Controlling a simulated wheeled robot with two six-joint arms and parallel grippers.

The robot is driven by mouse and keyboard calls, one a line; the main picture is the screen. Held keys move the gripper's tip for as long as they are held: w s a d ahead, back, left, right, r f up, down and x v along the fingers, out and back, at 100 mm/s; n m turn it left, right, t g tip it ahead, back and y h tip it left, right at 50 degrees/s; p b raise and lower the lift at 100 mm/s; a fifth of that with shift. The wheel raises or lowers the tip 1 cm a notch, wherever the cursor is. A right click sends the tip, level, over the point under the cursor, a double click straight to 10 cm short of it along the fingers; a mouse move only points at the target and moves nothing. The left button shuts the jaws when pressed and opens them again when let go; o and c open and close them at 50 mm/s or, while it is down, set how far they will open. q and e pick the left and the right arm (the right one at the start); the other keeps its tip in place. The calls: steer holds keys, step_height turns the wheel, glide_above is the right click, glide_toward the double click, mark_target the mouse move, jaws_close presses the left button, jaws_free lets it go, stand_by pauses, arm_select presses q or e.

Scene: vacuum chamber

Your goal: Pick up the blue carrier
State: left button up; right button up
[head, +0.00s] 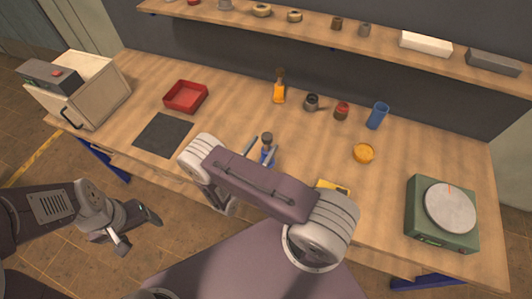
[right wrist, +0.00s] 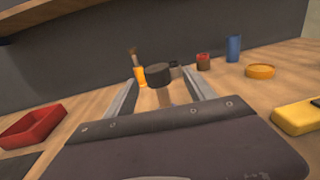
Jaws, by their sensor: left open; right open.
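The blue carrier (head: 267,154) stands on the wooden table, a small blue body with a dark knob on top, partly hidden behind my right arm. In the right wrist view its dark knob (right wrist: 158,75) shows between the fingers; the body below is mostly hidden. My right gripper (head: 261,149) is open, with its fingers on either side of the carrier; I cannot tell whether they touch it. My left gripper (head: 137,230) is open and empty, off the table's front edge at the lower left.
A red tray (head: 186,97) and a dark mat (head: 163,134) lie left. An orange-handled tool (head: 279,88), dark cup (head: 312,102), red jar (head: 341,111), blue cup (head: 377,116) and orange dish (head: 364,153) stand behind and right. A green scale (head: 443,233) is far right.

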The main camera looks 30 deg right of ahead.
steer(key=shift+w+d+r, duration=0.1)
steer(key=shift+w+d, duration=0.45)
steer(key=shift+w, duration=0.05)
steer(key=p+x, duration=0.2)
steer(key=x, duration=0.3)
steer(key=shift+w+d, duration=0.1)
steer(key=shift+d, duration=0.15)
steer(key=shift+a, duration=0.1)
jaws_close()
